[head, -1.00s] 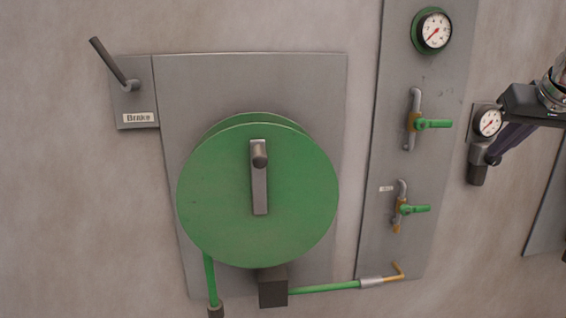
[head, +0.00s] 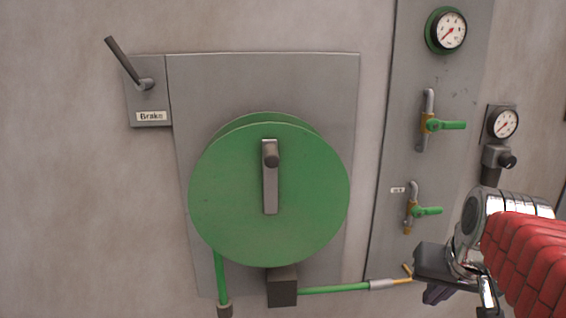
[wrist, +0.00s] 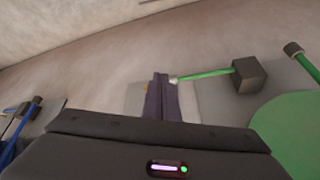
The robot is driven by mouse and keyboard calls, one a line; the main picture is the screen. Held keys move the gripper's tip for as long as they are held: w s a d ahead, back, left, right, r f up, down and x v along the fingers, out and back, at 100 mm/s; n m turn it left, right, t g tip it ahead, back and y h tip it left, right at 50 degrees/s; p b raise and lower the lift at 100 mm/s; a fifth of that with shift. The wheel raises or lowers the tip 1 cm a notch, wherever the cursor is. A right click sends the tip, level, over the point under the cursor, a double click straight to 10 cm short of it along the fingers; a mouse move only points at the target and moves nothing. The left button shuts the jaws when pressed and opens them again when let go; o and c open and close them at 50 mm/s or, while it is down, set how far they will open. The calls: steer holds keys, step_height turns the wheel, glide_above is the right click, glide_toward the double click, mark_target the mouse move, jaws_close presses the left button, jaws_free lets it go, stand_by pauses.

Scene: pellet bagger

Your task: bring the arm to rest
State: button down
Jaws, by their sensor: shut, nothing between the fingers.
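My gripper (head: 436,294) is at the lower right of the head view, below the lower green-handled valve (head: 424,211). Its dark body and the shiny wrist show there, with a red-sleeved arm link behind. In the wrist view the two purple fingers (wrist: 161,98) are together with nothing between them. They point towards the wall panel, near the end of the green hose (wrist: 205,73). I cannot tell whether they touch it. In the head view my gripper covers part of the brass hose end (head: 403,279).
A large green reel (head: 310,210) with a crank is on the wall at centre. A brake lever (head: 122,62) is at upper left. The valve panel (head: 385,240) carries a gauge (head: 446,30). A regulator (head: 497,157) with a gauge is above my arm. The left wall is clear.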

steer(key=s+a+f+n, duration=0.2)
steer(key=s+a+f, duration=0.1)
steer(key=a, duration=0.3)
steer(key=s+a+f+n+y, duration=0.1)
steer(key=s+a+f, duration=0.3)
steer(key=s+a, duration=0.1)
steer(key=shift+s+a+n, duration=0.35)
steer(key=shift+s+n, duration=0.05)
steer(key=shift+s, duration=0.35)
